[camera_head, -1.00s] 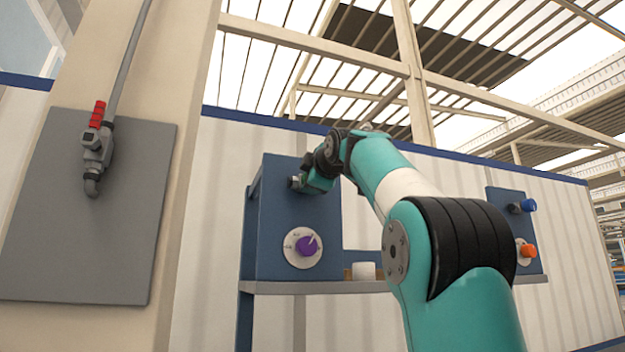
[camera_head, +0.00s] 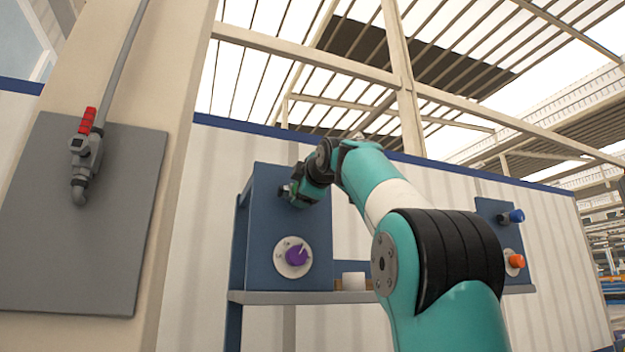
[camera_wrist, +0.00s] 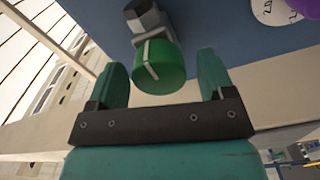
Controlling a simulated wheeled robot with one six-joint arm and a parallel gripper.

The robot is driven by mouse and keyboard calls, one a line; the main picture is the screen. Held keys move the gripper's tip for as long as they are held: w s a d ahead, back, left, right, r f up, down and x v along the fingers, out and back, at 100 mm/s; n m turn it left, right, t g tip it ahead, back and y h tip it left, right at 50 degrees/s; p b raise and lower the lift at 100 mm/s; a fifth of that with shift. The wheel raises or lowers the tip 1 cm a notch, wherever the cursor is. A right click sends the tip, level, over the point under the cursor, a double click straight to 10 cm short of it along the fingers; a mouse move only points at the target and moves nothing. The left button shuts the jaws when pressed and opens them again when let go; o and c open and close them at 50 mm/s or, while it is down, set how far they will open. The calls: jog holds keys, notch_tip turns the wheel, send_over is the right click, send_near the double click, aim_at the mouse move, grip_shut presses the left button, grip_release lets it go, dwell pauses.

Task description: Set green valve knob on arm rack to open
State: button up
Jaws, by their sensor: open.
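The green valve knob (camera_wrist: 160,68) shows in the wrist view, round with a pale stripe across it, on a grey metal fitting (camera_wrist: 146,18) in front of the blue panel. My gripper (camera_wrist: 162,75) is open, with one teal finger on each side of the knob and gaps between fingers and knob. In the head view my gripper (camera_head: 290,192) is at the upper part of the blue rack panel (camera_head: 262,220). The green knob is hidden there behind my gripper and wrist.
A purple knob on a white dial (camera_head: 293,257) sits lower on the same panel. A shelf (camera_head: 300,297) carries a white cup-like object (camera_head: 353,281). A second panel at right has blue (camera_head: 516,216) and orange (camera_head: 516,261) knobs. A red-handled valve (camera_head: 87,150) is at left.

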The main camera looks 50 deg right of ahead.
jog(key=v, duration=1.7)
jog(key=shift+w+a, duration=0.1)
